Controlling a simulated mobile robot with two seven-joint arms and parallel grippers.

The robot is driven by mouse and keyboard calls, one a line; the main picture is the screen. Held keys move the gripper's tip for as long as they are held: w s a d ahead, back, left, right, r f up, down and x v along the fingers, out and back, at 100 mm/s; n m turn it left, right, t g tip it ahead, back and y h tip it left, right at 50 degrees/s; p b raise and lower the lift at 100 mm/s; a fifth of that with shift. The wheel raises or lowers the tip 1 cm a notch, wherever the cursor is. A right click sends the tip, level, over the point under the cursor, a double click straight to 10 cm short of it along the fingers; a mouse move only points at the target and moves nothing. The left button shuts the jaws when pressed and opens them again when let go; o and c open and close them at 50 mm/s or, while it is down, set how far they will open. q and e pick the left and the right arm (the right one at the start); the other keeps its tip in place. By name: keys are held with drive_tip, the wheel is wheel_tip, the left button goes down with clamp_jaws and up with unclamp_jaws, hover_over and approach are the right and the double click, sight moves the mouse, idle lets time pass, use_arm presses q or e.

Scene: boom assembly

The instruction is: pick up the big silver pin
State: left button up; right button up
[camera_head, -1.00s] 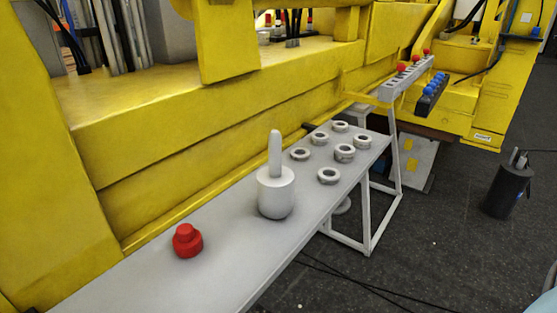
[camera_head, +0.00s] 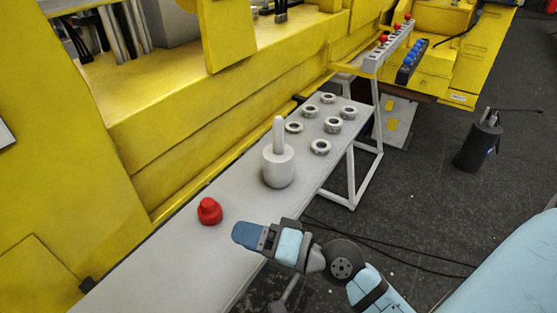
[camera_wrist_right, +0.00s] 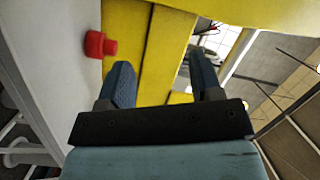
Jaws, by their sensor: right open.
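The big silver pin (camera_head: 279,166) stands upright on the grey bench (camera_head: 187,250), with a wide round base and a thin shaft pointing up. My right gripper (camera_head: 243,234) is over the bench's front edge, nearer to me than the pin and apart from it. In the right wrist view its two blue fingers (camera_wrist_right: 160,82) are spread with nothing between them. The pin cannot be made out in the right wrist view. My left gripper is not in view.
A red knob-like part (camera_head: 209,211) sits on the bench left of the pin; it also shows in the right wrist view (camera_wrist_right: 99,45). Several metal rings (camera_head: 320,147) lie beyond the pin. A yellow machine wall (camera_head: 150,130) runs along the bench's back. A dark canister (camera_head: 478,145) stands on the floor at right.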

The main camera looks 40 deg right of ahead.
drive_tip(key=w+d+r+m+t+h, duration=0.45)
drive_tip(key=r+m+t, duration=0.25)
drive_tip(key=m, duration=0.5)
drive_tip(key=m+g+h, duration=0.5)
drive_tip(key=m+h, duration=0.8)
drive_tip(key=m, duration=1)
approach(279, 138)
drive_tip(key=x, duration=0.2)
drive_tip(key=p+x, duration=0.1)
drive_tip(key=x, duration=0.4)
drive_tip(key=shift+w+d+f, duration=0.2)
drive_tip(key=shift+d+f, duration=0.15)
drive_tip(key=x, duration=0.1)
drive_tip(key=p+x, duration=0.1)
drive_tip(key=x, duration=0.1)
drive_tip(key=p+x, duration=0.1)
drive_tip(key=shift+w+a+r, duration=0.1)
drive_tip(key=shift+w+r, duration=0.3)
drive_tip(key=shift+w+d+f, duration=0.1)
drive_tip(key=shift+w+d, duration=0.1)
drive_tip(key=shift+w, duration=0.25)
drive_tip(key=shift+s, duration=0.1)
